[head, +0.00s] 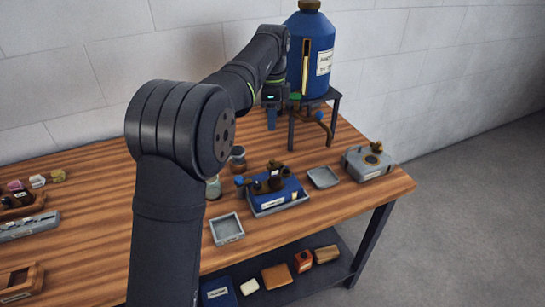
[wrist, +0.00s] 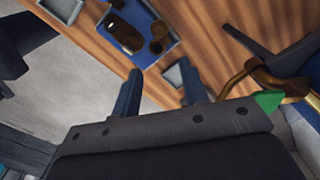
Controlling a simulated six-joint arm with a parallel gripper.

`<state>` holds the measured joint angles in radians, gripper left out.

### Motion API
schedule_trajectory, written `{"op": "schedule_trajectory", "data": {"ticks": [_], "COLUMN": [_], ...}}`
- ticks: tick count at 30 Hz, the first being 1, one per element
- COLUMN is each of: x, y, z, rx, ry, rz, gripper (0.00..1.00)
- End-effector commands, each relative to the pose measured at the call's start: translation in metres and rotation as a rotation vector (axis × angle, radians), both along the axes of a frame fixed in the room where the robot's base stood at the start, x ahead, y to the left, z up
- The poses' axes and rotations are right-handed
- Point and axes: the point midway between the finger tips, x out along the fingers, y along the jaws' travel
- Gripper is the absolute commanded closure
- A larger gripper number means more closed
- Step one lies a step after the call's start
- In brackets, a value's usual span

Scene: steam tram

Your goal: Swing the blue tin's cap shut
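The blue tin (head: 279,196) sits on the table right of centre in the head view, with dark brown round fittings on top and a small blue knob at its left. I cannot tell which fitting is the cap or how far it is open. The tin shows at the top of the wrist view (wrist: 152,52), with a brown piece and round brown parts on its blue top. My gripper (head: 271,124) is behind the tin, above the table and apart from it. In the wrist view my gripper (wrist: 158,82) has its two fingers apart with nothing between them.
A big blue canister (head: 308,75) stands on a dark stand (head: 335,97) right beside my gripper, its brass tap (wrist: 262,75) close to the fingers. A grey tin (head: 369,164) and grey trays (head: 323,178) (head: 227,229) lie around the blue tin. Small jars (head: 237,156) stand left.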

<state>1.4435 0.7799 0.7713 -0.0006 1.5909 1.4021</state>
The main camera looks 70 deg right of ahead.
Motion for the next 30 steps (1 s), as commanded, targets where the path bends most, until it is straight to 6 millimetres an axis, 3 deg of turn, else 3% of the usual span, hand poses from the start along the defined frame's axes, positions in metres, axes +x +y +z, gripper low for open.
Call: {"op": "schedule_trajectory", "data": {"ticks": [12,18,24,30], "x": [0.0,0.0,0.0,0.0], "y": [0.001,0.001,0.0,0.0], "z": [-0.093,-0.128,-0.145,-0.149], "rx": [0.004,0.001,-0.001,-0.001], "ry": [0.0,-0.001,0.0,0.0], "rz": [0.001,0.001,0.001,0.001], "gripper": [0.6,0.6,0.6,0.6]}}
